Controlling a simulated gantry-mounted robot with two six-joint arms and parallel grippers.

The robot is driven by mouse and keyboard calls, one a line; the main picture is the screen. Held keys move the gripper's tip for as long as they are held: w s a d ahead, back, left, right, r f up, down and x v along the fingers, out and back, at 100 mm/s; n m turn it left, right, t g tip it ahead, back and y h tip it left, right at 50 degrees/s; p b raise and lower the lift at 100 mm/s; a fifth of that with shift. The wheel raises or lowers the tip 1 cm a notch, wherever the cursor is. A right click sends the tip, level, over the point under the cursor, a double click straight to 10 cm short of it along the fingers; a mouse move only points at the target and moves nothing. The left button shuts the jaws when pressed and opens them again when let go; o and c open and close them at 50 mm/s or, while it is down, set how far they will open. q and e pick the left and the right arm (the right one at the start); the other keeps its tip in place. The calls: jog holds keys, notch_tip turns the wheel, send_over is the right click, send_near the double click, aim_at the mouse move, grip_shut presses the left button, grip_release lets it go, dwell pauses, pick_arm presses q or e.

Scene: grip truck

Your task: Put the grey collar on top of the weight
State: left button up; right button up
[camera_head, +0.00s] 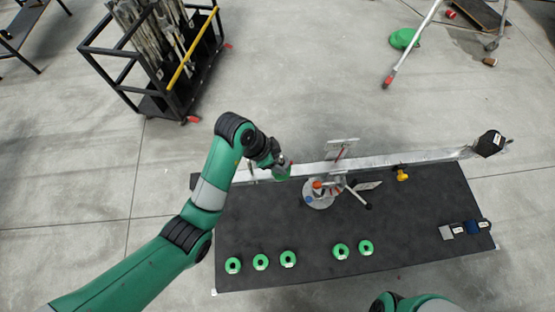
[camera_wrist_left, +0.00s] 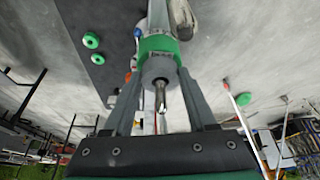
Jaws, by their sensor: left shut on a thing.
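My left gripper (camera_head: 279,168) is at the left end of the long silver bar (camera_head: 375,161). In the left wrist view its two fingers (camera_wrist_left: 161,78) are shut on the grey collar (camera_wrist_left: 158,67), one on each side. A metal rod (camera_wrist_left: 160,97) sticks out through the collar's middle towards the camera. A green weight (camera_wrist_left: 158,44) sits right behind the collar, close against it; I cannot tell whether they touch. In the head view the collar is hidden by the gripper. My right gripper is out of view; only part of its arm shows at the bottom edge.
Several green weights (camera_head: 288,259) stand in a row along the front of the black table (camera_head: 300,230). Small blocks (camera_head: 467,228) lie at the right.

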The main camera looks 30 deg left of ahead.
pick_arm(q)
jog(key=o, duration=1)
jog(key=shift+o, duration=0.2)
jog(key=shift+r, duration=0.15)
jog(key=p+v, duration=0.8)
jog(key=v, duration=0.3)
jog(key=shift+s+a+r, duration=0.1)
jog(key=shift+a, duration=0.05)
